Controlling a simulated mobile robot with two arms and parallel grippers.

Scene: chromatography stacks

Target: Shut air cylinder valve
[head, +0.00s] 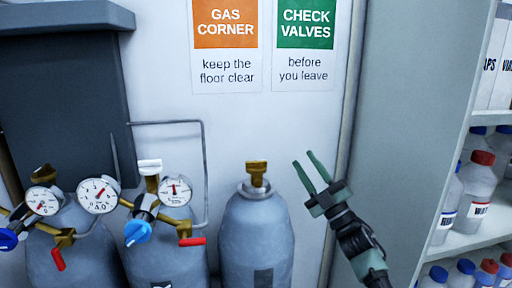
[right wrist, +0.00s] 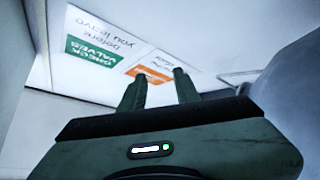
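Three grey gas cylinders stand against the wall in the head view: a left one (head: 80,262), a middle one (head: 175,262) and a right one (head: 252,235). The left one has a brass top valve (head: 43,174), the middle one a white-topped valve (head: 150,168), the right one a bare brass valve (head: 257,172). I cannot read which cylinder is air. My right gripper (head: 303,157) is open and empty, to the right of the right cylinder's valve and apart from it. Its fingers also show in the right wrist view (right wrist: 160,73). My left gripper is out of view.
Regulators with gauges (head: 98,195), blue knobs (head: 138,232) and red levers (head: 192,242) crowd the left and middle cylinders. A thin bent pipe (head: 204,165) rises behind. A shelf with bottles (head: 473,190) stands at the right. Signs (head: 225,45) hang on the wall.

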